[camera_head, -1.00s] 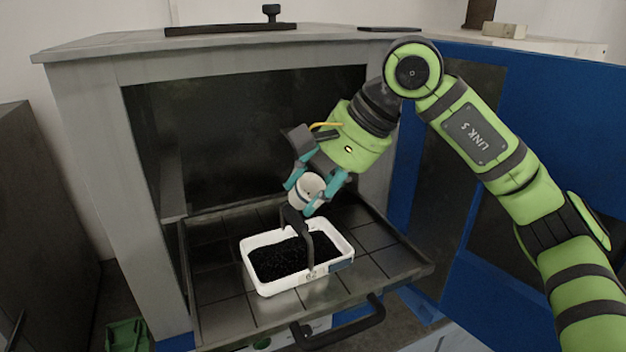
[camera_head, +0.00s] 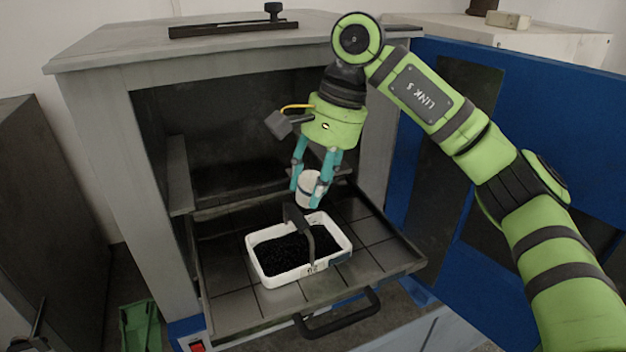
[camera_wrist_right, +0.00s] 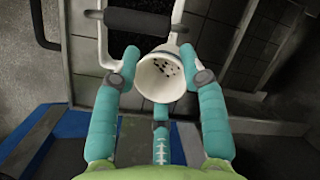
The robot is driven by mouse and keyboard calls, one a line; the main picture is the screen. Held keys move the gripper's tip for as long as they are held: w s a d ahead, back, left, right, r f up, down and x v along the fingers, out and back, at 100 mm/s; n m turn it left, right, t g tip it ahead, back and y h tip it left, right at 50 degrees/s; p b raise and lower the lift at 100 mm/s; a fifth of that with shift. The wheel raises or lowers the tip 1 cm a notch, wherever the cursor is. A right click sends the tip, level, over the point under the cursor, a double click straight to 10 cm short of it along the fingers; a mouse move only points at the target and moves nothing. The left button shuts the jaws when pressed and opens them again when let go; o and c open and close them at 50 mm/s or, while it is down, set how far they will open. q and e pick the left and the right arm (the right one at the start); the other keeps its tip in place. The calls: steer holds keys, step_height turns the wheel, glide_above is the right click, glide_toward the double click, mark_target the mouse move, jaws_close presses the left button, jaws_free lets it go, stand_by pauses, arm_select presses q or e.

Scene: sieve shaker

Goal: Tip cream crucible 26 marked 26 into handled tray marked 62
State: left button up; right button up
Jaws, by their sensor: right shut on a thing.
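The cream crucible (camera_head: 310,187) is a small pale cup held in my right gripper (camera_head: 308,193), just behind and above the back rim of the handled tray. It looks close to upright, slightly tilted. In the right wrist view, the crucible (camera_wrist_right: 162,76) shows its open mouth with a few black specks inside; its number is not readable. The right gripper (camera_wrist_right: 158,62) has its teal fingers closed around it. The white handled tray (camera_head: 259,272) holds black granules and has a dark arched handle (camera_head: 306,232); its front mark is small. My left gripper is out of view.
The tray stands on a grey tiled pull-out shelf (camera_head: 237,306) with a dark bar handle (camera_head: 340,318). The grey cabinet (camera_head: 98,140) is open behind it. A blue door (camera_head: 420,150) stands open at right. A green bin (camera_head: 140,328) is at lower left.

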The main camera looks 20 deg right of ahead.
steer(key=shift+r+g+h, duration=0.25)
steer(key=shift+g+h, duration=0.05)
steer(key=shift+g, duration=0.3)
steer(key=shift+w+a+g, duration=0.2)
steer(key=shift+a+g, duration=0.05)
steer(key=shift+g, duration=0.35)
steer(key=shift+s+d+r+g+h, duration=0.15)
steer(key=shift+d+g+h, duration=0.05)
steer(key=shift+g+h, duration=0.2)
steer(key=shift+r, duration=0.1)
